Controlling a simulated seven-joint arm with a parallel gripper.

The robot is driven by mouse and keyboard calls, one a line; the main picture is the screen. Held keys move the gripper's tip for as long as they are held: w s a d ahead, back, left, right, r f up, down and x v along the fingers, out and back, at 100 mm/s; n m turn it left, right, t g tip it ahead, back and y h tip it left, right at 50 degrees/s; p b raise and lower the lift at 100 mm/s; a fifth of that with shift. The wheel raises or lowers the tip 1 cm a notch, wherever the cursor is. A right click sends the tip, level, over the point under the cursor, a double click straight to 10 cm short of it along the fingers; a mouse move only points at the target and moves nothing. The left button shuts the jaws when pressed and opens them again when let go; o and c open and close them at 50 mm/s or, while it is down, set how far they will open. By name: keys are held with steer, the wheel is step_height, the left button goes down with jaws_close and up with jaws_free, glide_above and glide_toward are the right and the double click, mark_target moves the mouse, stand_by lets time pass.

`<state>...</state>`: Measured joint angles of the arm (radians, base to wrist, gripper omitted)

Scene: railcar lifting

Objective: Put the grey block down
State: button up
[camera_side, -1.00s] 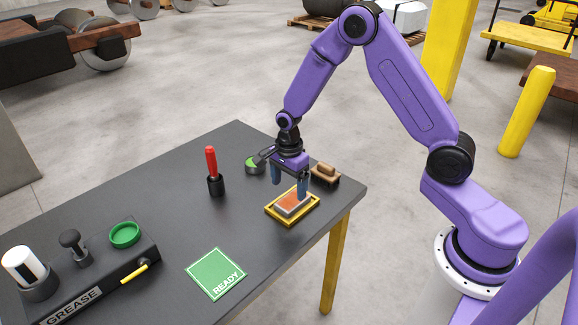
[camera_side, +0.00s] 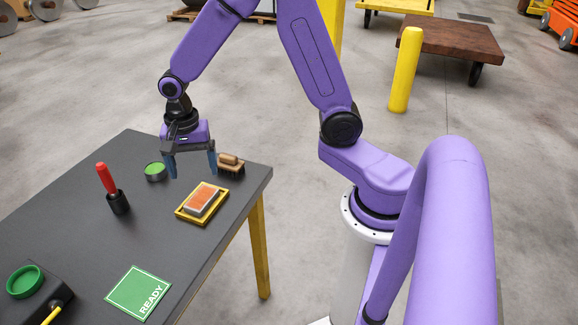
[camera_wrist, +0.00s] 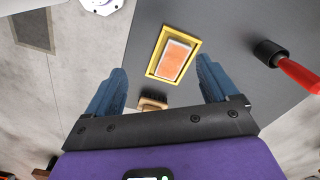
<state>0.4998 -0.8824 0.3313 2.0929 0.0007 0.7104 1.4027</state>
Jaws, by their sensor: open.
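The grey block (camera_side: 201,197), with an orange top face, lies inside a shallow yellow-rimmed tray (camera_side: 186,215) near the table's right edge. In the wrist view the block (camera_wrist: 173,61) sits within the yellow rim (camera_wrist: 156,50), roughly in line with it. My gripper (camera_side: 191,166) is open and empty, above and a little behind the tray in the side view. Its blue fingers are apart, and the block is clear of them. In the wrist view the block appears beyond the gap between the fingers (camera_wrist: 160,70).
A wooden-backed brush (camera_side: 231,166) stands close behind the tray. A green-topped round tin (camera_side: 155,172) and a red-handled tool in a black holder (camera_side: 117,201) are to the left. A green READY mat (camera_side: 139,292) lies at the front. Bare table lies between them.

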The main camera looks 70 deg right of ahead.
steer(key=s+r+n, duration=0.3)
steer(key=s+n, duration=0.9)
steer(key=s+r+n, duration=0.3)
steer(key=s+n, duration=0.9)
steer(key=s, duration=0.1)
steer(key=shift+r, duration=0.4)
